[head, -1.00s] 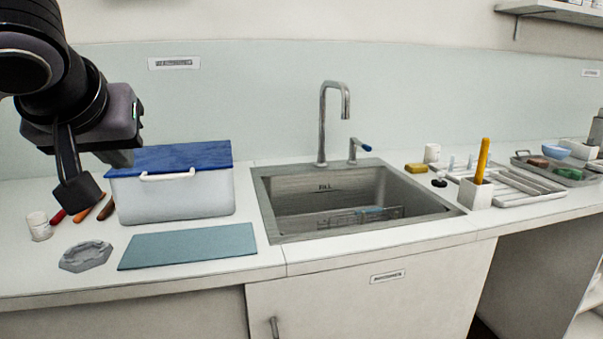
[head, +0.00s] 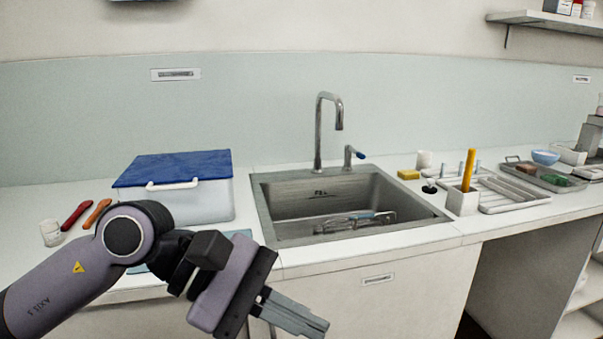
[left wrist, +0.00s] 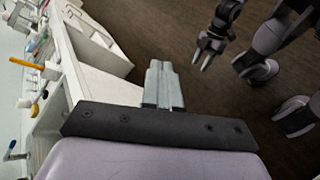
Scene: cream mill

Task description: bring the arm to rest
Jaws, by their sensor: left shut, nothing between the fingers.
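My left arm comes in from the left in the head view, low in front of the counter. Its gripper (head: 312,328) points down and to the right in front of the cabinet, with its fingers together and empty. In the left wrist view the same gripper (left wrist: 163,66) shows its two fingers side by side, with bare floor beyond them. My right gripper (left wrist: 202,59) shows small in the left wrist view, over the dark floor, its fingers apart and nothing seen between them. It is not in the head view.
The counter carries a white box with a blue lid (head: 175,167), partly behind my left arm. A steel sink (head: 262,205) with a tap (head: 319,130) has utensils in it. A yellow stick stands in a white holder (head: 463,201) by a tray. The floor (left wrist: 160,30) is clear.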

